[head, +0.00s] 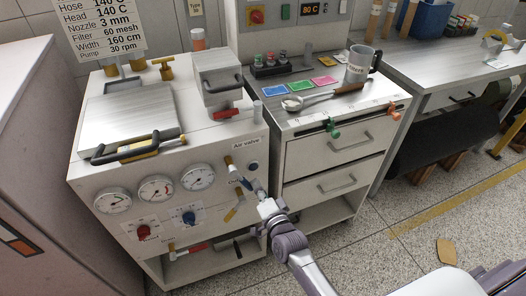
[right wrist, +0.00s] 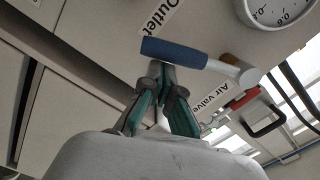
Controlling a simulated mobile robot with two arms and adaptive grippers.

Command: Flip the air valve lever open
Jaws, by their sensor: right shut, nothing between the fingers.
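The air valve lever has a blue handle (right wrist: 172,52) with a pale metal end, seen in the right wrist view beside the "Air valve" label (right wrist: 210,97). In the head view the lever (head: 238,172) is on the front panel of the machine, below the "Air valve" label (head: 246,143), slanting down to the right. My right gripper (head: 254,186) is at its lower end. In the right wrist view the gripper's dark green fingers (right wrist: 169,76) are shut and empty, with tips right at the handle; I cannot tell whether they touch it. My left gripper is out of view.
Pressure gauges (head: 157,189) and red and blue knobs sit left of the lever. A yellow handle (head: 235,211) is below it, and a red-handled lever (head: 190,248) lower still. A drawer cabinet (head: 335,150) stands to the right. The floor in front is mostly clear.

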